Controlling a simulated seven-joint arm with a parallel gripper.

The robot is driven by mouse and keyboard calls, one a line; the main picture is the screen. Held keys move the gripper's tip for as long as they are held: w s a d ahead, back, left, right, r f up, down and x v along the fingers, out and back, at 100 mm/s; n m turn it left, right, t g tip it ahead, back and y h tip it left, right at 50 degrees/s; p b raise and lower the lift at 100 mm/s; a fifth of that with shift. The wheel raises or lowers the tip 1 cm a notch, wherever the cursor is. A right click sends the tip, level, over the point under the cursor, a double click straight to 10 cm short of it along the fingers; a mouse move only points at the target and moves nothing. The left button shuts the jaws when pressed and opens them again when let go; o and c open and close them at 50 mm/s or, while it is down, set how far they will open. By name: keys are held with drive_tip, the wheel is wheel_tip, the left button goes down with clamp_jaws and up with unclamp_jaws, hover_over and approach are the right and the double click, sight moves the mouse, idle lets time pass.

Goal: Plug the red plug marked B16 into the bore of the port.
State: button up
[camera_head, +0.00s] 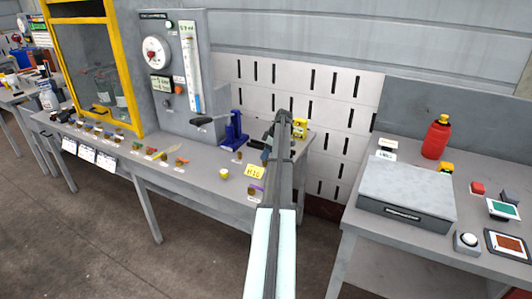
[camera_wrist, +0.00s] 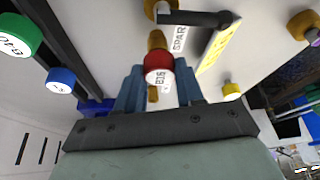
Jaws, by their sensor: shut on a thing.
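The red plug marked B16 (camera_wrist: 157,68) is between the two blue fingers of my gripper (camera_wrist: 158,84) in the wrist view, with its white label facing the camera. A brass piece (camera_wrist: 156,40) shows just above the red cap; I cannot tell whether it belongs to the plug. A brass-coloured round fitting (camera_wrist: 157,10) with a dark lever is at the top; I cannot tell whether it is the port, and no bore shows clearly. In the head view my gripper (camera_head: 268,154) is over the bench, largely hidden by my arm, and the red plug is not visible.
In the head view, a blue press-like device (camera_head: 234,132) stands left of my arm. A grey box (camera_head: 405,194) rests on the right table.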

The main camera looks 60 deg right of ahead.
drive_tip(key=shift+f, duration=0.3)
drive_tip(key=o, duration=1.1)
drive_tip(key=v, duration=1.4)
